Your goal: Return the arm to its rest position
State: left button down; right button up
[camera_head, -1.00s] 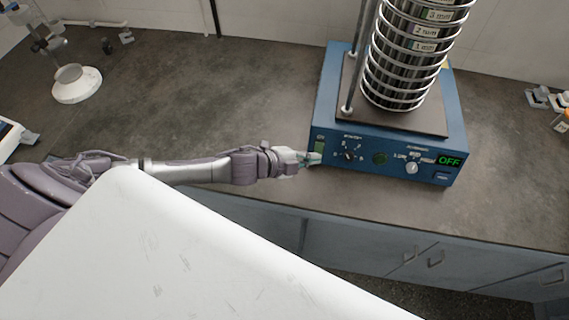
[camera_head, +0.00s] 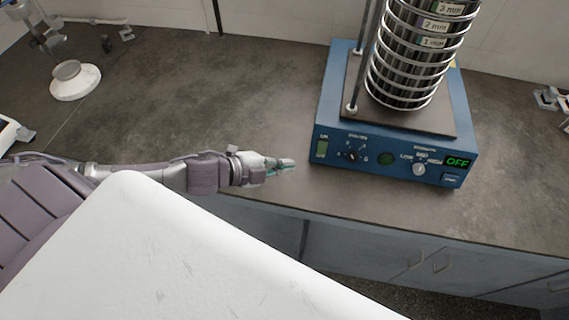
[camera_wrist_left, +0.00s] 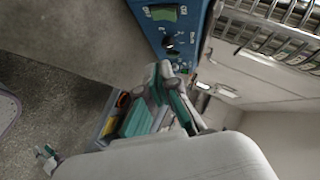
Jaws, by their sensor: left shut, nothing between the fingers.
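My left gripper (camera_head: 287,164) is shut and empty over the front part of the bench, a short gap left of the blue sieve shaker (camera_head: 390,150). In the left wrist view the gripper (camera_wrist_left: 163,72) points toward the shaker's front panel. The shaker carries a stack of steel sieves (camera_head: 415,60) with mm labels. Its display (camera_head: 457,162) reads OFF. A green power switch (camera_head: 321,148) is at the panel's left end and also shows in the left wrist view (camera_wrist_left: 165,13).
The grey bench top (camera_head: 200,90) is clear behind my left arm. A white-based stand (camera_head: 75,82) is at the back left. Metal pieces (camera_head: 548,98) lie at the right edge. Cabinets (camera_head: 390,262) are below the bench.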

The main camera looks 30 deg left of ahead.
jog(key=shift+d, duration=0.1)
pick_arm(q)
jog(key=s+f+n+g+y, duration=0.3)
jog(key=s+n+g+y, duration=0.4)
jog(key=s+n, duration=1)
notch_tip(320, 180, down, 27)
jog(key=s+g+b, duration=0.1)
jog(key=s+a+f+g+b, duration=0.1)
jog(key=s+a+f, duration=0.1)
jog(key=s+f, duration=1.4)
jog(key=shift+s+a+f+y, duration=0.25)
jog(key=shift+s+f+y, duration=0.1)
jog(key=shift+f, duration=0.4)
pick_arm(e)
jog(key=shift+w+d+f, duration=0.15)
jog(key=shift+w+f, duration=0.05)
jog(key=shift+f, duration=0.4)
jog(key=shift+w+d+f, duration=0.1)
jog(key=shift+w+f, duration=0.05)
jog(key=shift+f, duration=0.45)
